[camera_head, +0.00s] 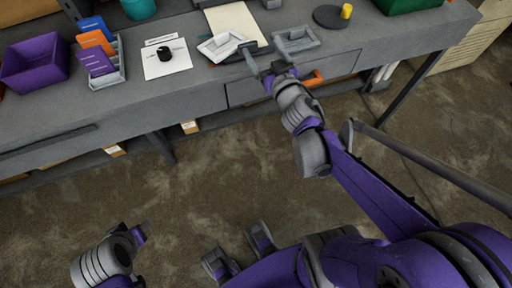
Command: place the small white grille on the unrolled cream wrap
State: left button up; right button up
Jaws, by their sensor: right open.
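The small white grille (220,46) is on the grey bench, at the near left corner of the unrolled cream wrap (236,18). It overlaps that corner in the picture; I cannot tell how much of it rests on the wrap. My right gripper (264,52) is open at the bench's front edge, with its left finger just right of the white grille. Nothing shows held between its fingers. My left arm's end (108,262) is low at the left, far from the bench, and its fingers do not show clearly.
A grey grille (296,40) lies just right of the right gripper. A dark round disc (328,17) with a yellow knob is further right. A white sheet (166,60) with a black knob, a card rack (108,72) and a purple bin (35,63) are left.

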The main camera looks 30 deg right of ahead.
jog(key=s+a+f+n+g+y, duration=0.1)
jog(key=s+a+f+g, duration=0.5)
jog(key=s, duration=0.3)
jog(key=s+a+f+n+g+y, duration=0.1)
jog(key=s+a+f+g+y, duration=0.1)
jog(key=s+a+f+g, duration=0.4)
jog(key=s+a+f, duration=0.2)
jog(key=s+f, duration=0.1)
jog(key=shift+s+a+f+y, duration=0.25)
jog(key=shift+s+y, duration=0.05)
jog(key=shift+s, duration=0.1)
jog(key=shift+r, duration=0.1)
jog(key=r+p, duration=0.2)
jog(key=w+r+p, duration=0.1)
jog(key=r+p, duration=0.1)
jog(key=r, duration=0.1)
jog(key=shift+r+p, duration=0.1)
jog(key=shift+p, duration=0.25)
